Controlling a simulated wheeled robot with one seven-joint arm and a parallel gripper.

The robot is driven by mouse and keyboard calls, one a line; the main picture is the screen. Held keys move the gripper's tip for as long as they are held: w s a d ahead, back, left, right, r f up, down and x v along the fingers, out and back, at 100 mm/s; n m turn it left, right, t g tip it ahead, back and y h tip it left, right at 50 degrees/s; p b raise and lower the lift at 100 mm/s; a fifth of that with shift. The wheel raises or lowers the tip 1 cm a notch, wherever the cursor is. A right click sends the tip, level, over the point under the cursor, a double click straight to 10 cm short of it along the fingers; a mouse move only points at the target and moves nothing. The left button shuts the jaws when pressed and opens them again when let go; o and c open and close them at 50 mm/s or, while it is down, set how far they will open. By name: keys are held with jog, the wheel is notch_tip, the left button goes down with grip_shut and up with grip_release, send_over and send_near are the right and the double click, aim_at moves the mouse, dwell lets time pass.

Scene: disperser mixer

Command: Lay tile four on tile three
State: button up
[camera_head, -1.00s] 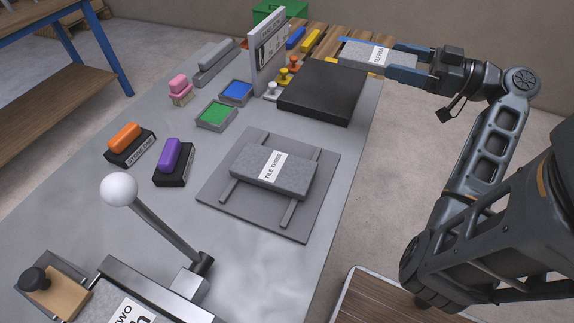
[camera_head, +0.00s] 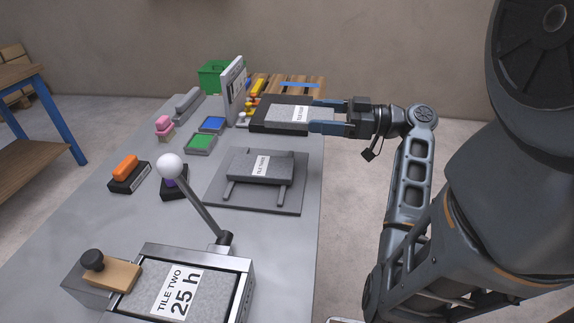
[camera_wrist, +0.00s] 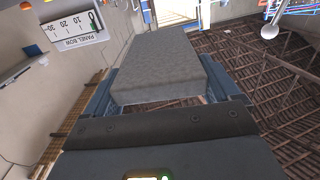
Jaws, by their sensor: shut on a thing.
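Tile four is a grey slab (camera_head: 285,114) with a white label too small to read for certain. My gripper (camera_head: 312,116) is shut on it, with a blue finger along each side, and holds it flat in the air. In the wrist view the slab (camera_wrist: 160,65) sits between the fingers. Tile three (camera_head: 246,165), grey with a white label, lies on two rails on a grey base plate (camera_head: 296,201). Its top is bare. My gripper and the held tile are beyond tile three and to its right in the picture, apart from it.
A black slab (camera_head: 258,125) shows partly behind the held tile. A lever with a white ball (camera_head: 169,167) rises in front, beside tile two (camera_head: 180,294) in a metal frame. Green (camera_head: 200,143) and blue (camera_head: 212,124) pads and an upright panel (camera_head: 233,90) stand left of the slab.

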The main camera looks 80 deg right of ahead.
jog(key=w+a+f, duration=0.1)
jog(key=a, duration=0.1)
jog(key=w+a+f, duration=0.2)
jog(key=w+a+f+p, duration=0.1)
jog(key=a, duration=0.1)
jog(key=shift+w+a+f, duration=0.15)
jog(key=shift+w+f, duration=0.15)
jog(key=shift+w, duration=0.05)
jog(key=shift+f, duration=2.05)
jog(key=shift+f, duration=0.1)
jog(key=o, duration=1.2)
jog(key=shift+s, duration=0.3)
jog(key=s, duration=0.3)
jog(key=s+b, duration=0.1)
jog(key=s, duration=0.3)
jog(key=s+b, duration=0.1)
jog(key=s, duration=0.3)
jog(key=shift+s+d, duration=0.15)
jog(key=shift+d, duration=0.25)
